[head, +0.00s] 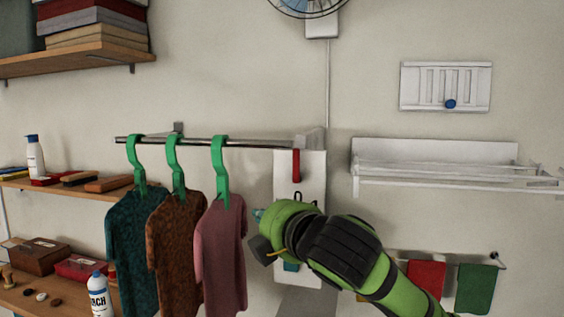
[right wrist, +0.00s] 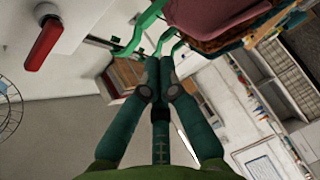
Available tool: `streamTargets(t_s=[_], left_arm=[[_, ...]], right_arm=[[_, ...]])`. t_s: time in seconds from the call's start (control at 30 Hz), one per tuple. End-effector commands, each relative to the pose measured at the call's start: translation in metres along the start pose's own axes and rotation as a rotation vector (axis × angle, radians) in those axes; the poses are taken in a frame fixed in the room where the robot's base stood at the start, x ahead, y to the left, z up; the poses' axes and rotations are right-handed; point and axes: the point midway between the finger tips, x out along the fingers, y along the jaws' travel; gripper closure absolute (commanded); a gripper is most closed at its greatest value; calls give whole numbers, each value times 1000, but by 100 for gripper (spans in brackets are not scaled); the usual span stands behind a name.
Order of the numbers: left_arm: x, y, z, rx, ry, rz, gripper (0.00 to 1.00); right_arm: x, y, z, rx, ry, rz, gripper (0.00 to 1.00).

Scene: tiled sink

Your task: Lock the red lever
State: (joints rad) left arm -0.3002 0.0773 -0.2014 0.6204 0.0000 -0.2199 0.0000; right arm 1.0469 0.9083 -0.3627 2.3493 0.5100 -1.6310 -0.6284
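The red lever (head: 296,165) is a short upright bar near the top of a white wall panel (head: 312,185) at the right end of the clothes rail. It also shows at the upper left of the right wrist view (right wrist: 43,44). My right gripper (head: 258,228) is just left of the panel's middle, lower than the lever and apart from it. In the right wrist view its teal fingers (right wrist: 159,62) come together at the tips, with nothing seen between them. My right arm covers part of the panel's lower half. My left gripper is not in view.
Several shirts (head: 168,240) hang on green hangers (head: 220,170) from the rail (head: 250,145), close left of my right gripper. A white rack (head: 440,165) is on the wall to the right. A shelf (head: 60,290) with boxes and bottles is at the lower left.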

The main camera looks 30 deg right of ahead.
Motion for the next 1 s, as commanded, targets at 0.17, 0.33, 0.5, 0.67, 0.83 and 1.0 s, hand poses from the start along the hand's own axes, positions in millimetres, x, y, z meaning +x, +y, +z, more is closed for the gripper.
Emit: streamTargets(t_s=[0.17,0.33,0.5,0.67,0.83,1.0], left_arm=[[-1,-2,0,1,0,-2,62],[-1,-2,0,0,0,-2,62],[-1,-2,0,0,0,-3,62],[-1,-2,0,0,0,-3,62],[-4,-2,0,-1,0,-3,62],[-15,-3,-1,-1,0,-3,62]], right_arm=[[-32,58,14,-90,-37,111,100],[-47,79,20,-128,-56,151,100],[-50,82,21,-135,-60,158,100],[-50,82,21,-133,-60,157,100],[-44,84,20,-132,-59,155,100],[-20,88,22,-131,-61,150,100]])
